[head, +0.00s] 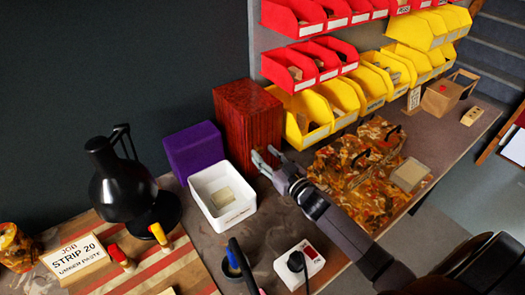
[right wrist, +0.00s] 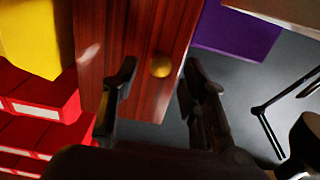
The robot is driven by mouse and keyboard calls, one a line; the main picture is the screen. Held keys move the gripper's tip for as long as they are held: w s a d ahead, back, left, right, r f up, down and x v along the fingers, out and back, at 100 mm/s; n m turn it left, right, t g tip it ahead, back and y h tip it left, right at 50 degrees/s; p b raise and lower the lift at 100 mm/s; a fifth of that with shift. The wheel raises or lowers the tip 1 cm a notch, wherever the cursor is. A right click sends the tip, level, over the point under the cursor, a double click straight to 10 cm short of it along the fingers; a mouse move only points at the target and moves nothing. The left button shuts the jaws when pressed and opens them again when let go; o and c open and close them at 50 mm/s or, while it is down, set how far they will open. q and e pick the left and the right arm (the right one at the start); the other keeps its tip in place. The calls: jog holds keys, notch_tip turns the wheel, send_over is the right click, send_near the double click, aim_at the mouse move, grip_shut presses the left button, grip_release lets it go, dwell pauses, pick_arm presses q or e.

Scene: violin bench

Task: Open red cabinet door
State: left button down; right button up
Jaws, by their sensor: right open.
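The red wooden cabinet (head: 245,112) stands on the bench below the bins, and its door looks shut. In the right wrist view the red-brown wood grain front (right wrist: 130,45) carries a round brass knob (right wrist: 162,66). My right gripper (head: 266,158) is at the cabinet's lower front in the head view, with its fingers apart. In the right wrist view the gripper (right wrist: 157,88) has one finger on each side of the knob, with visible gaps; I cannot tell how far in front of it they are. My left gripper is not in view.
A purple box (head: 193,150) and a white bin (head: 238,213) stand left of and in front of the cabinet. Yellow bins (head: 308,126) are close on its right. A camouflage bag (head: 375,150) lies beside my right arm. A black lamp-like object (head: 125,185) stands further left.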

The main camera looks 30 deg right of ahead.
jog(key=shift+w+a, duration=0.15)
jog(key=shift+w, duration=0.8)
jog(key=shift+c, duration=0.6)
grip_shut()
